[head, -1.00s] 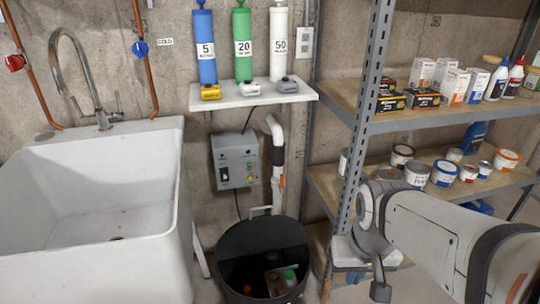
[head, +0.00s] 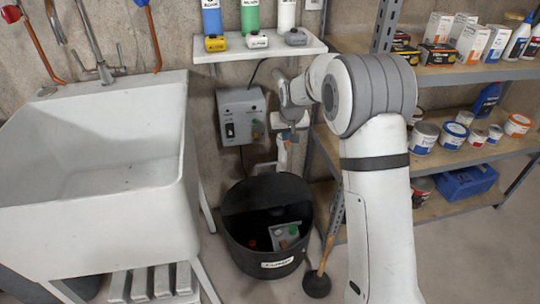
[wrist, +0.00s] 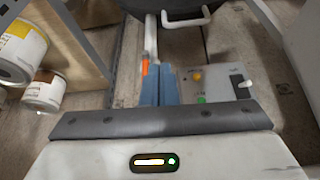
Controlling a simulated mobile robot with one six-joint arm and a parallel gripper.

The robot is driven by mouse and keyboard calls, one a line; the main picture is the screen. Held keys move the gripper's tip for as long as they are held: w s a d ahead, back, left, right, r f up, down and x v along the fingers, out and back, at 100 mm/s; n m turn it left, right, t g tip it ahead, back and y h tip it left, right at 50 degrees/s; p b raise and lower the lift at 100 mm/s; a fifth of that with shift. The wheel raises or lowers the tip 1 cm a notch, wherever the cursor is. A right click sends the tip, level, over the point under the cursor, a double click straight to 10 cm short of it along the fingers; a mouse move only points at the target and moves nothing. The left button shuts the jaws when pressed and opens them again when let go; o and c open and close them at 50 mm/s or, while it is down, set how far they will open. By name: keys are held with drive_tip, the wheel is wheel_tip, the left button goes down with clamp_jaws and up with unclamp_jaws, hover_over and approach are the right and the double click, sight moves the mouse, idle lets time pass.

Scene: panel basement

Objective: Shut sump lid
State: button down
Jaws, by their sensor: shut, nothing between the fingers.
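The black round sump (head: 268,262) stands on the floor right of the sink. Its dark lid (head: 266,190) is open, tilted up at the back of the rim. A pale handle (head: 263,168) shows at the lid's top edge in the head view. In the wrist view, the lid's dark edge (wrist: 155,10) and white handle (wrist: 186,20) are at the top, beyond the fingers. In the wrist view my gripper's blue fingers (wrist: 159,72) are together and empty, apart from the handle.
The grey control box (head: 240,115) is on the wall close left of my gripper. A white sink (head: 95,185) stands left, a metal shelf (head: 465,150) with cans and boxes right. A plunger (head: 318,282) stands beside the sump. A small shelf (head: 258,50) is above.

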drive_tip(key=w+a+f+b, duration=0.1)
drive_tip(key=w+a+f, duration=0.2)
drive_tip(key=w+f, duration=0.35)
drive_tip(key=w+a+f+b, duration=0.1)
drive_tip(key=w+a+f, duration=0.3)
drive_tip(key=f, duration=0.5)
drive_tip(key=shift+n+t, duration=0.3)
drive_tip(key=shift+t, duration=0.1)
drive_tip(key=shift+s+d+f+b, duration=0.1)
drive_tip(key=shift+s+d+b, duration=0.25)
drive_tip(key=shift+s, duration=0.65)
drive_tip(key=shift+s+d+f+b, duration=0.15)
drive_tip(key=shift+s+d, duration=0.3)
drive_tip(key=shift+s, duration=0.5)
drive_tip(key=shift+d, duration=0.1)
